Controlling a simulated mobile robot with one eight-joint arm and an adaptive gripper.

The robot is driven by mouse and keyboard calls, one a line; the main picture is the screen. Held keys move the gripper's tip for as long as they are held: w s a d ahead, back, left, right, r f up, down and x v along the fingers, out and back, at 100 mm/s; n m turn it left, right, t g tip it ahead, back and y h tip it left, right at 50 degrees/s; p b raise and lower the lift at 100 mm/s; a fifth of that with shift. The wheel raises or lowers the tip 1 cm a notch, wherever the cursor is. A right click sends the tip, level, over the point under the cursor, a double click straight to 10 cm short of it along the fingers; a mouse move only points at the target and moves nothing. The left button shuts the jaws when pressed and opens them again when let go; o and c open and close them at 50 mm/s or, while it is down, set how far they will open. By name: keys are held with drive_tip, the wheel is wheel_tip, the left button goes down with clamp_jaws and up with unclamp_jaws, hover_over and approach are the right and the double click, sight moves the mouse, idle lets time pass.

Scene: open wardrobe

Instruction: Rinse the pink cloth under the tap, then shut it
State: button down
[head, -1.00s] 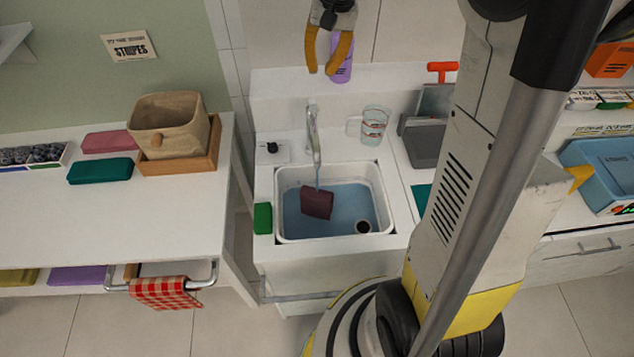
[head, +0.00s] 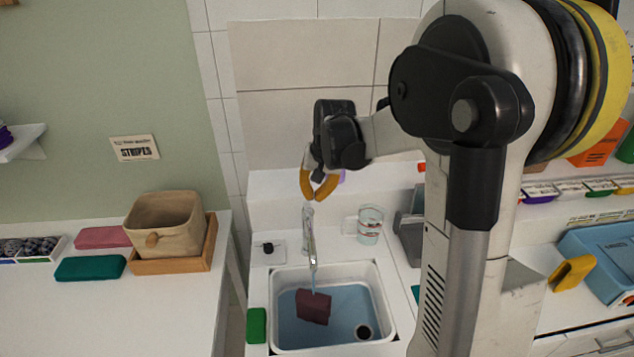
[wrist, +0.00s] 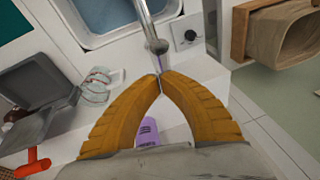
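A dark pink folded cloth (head: 313,306) sits in the sink basin (head: 378,300), in the bluish water under the tap. A thin stream runs from the tap (head: 311,238) onto it. My gripper (head: 316,197) is above and behind the tap, fingers pointing down. In the wrist view its orange fingertips (wrist: 160,80) meet right by the top of the tap (wrist: 157,46). A thin grey piece of the tap reaches to the tips; I cannot tell whether it is between them. A black round knob (head: 267,247) is on a plate left of the tap.
A glass cup (head: 370,224) and grey open box (wrist: 45,100) stand beside the tap. A purple bottle (wrist: 147,132) is below my fingers. A green sponge (head: 256,325) is at the sink's left edge. A lighter pink folded cloth (head: 103,237) lies on the left counter.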

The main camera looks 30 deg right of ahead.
sight(308, 208)
drive_tip(key=shift+s+a+f, duration=0.15)
drive_tip(key=shift+a+f, duration=0.05)
drive_tip(key=shift+f, duration=0.2)
drive_tip(key=shift+s, duration=0.1)
drive_tip(key=s+f+t+b, duration=0.1)
drive_tip(key=s+f+t+h+b, duration=0.1)
drive_tip(key=shift+a+f+b, duration=0.15)
drive_tip(key=shift+a+b, duration=0.15)
drive_tip(key=shift+a, duration=0.1)
drive_tip(key=shift+t, duration=0.3)
